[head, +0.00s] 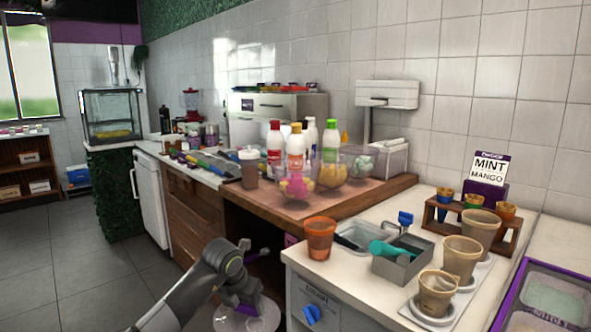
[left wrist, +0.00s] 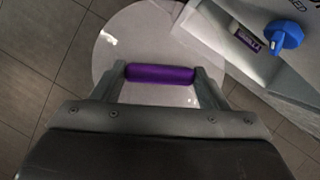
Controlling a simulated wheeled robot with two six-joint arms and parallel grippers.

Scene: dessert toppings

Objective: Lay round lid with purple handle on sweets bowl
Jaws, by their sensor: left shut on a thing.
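A round clear lid (head: 262,322) with a purple handle (head: 247,309) is at the bottom of the head view, low beside the counter front. My left gripper (head: 243,297) is shut on the purple handle. In the left wrist view the handle (left wrist: 160,74) lies between the fingers, with the pale round lid (left wrist: 115,48) beyond it, above the floor. Clear bowls with colourful contents stand on the wooden counter: a front bowl (head: 296,188) with pink and yellow pieces, and another bowl (head: 332,174) behind it. I cannot tell which is the sweets bowl. My right gripper is not in view.
Several sauce bottles (head: 295,147) stand behind the bowls, and a shaker cup (head: 249,168) stands left of them. An orange cup (head: 320,238) and a grey tray (head: 402,262) are on the white counter. A blue knob (left wrist: 284,34) juts from its front, right of the lid.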

